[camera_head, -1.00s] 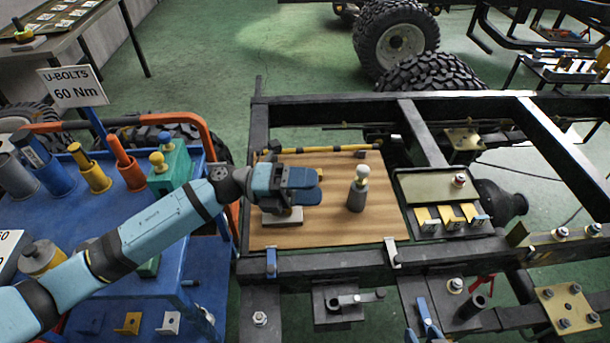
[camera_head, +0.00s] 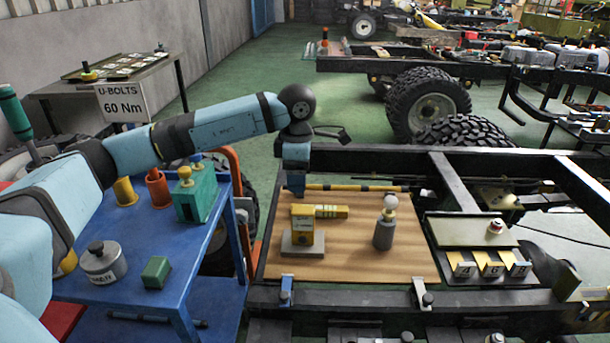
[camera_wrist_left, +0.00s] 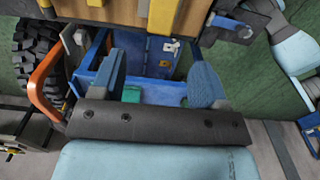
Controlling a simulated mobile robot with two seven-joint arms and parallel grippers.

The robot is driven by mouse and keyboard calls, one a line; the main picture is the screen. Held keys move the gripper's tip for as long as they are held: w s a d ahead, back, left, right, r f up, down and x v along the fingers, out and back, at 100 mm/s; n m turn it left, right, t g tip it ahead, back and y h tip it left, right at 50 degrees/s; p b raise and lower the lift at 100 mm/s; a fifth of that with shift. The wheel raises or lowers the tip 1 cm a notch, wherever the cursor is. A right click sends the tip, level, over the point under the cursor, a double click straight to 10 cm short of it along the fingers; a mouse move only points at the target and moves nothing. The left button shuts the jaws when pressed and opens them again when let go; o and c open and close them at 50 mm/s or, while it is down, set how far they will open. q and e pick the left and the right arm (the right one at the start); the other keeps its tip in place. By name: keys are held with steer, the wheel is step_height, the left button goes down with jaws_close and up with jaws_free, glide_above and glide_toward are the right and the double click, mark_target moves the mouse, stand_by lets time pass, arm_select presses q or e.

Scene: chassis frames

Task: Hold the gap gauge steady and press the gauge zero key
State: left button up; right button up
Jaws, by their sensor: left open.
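The gap gauge looks to be the yellow upright block (camera_head: 302,224) with a yellow striped arm pointing right, standing on a grey base (camera_head: 303,244) on the wooden board (camera_head: 350,262). I cannot make out its zero key. My left gripper (camera_head: 296,188) points down just behind and above the gauge, apart from it as far as I can tell. In the left wrist view its two blue fingers (camera_wrist_left: 160,85) are spread with nothing between them. Yellow parts show at the top of that view; I cannot tell which is the gauge. My right gripper is not in view.
A grey cylinder with a white ball top (camera_head: 384,228) stands right of the gauge. A yellow-black bar (camera_head: 355,188) lies along the board's back edge. A tray with numbered yellow tabs (camera_head: 488,265) sits further right. A blue cart (camera_head: 210,235) stands left. The board's front is clear.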

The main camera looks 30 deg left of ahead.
mark_target(299, 209)
arm_select(q)
step_height(299, 209, down, 12)
steer(key=shift+f+b, duration=0.2)
steer(key=shift+b, duration=0.75)
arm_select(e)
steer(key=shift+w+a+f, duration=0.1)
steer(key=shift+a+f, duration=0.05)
arm_select(q)
steer(key=c, duration=1.1)
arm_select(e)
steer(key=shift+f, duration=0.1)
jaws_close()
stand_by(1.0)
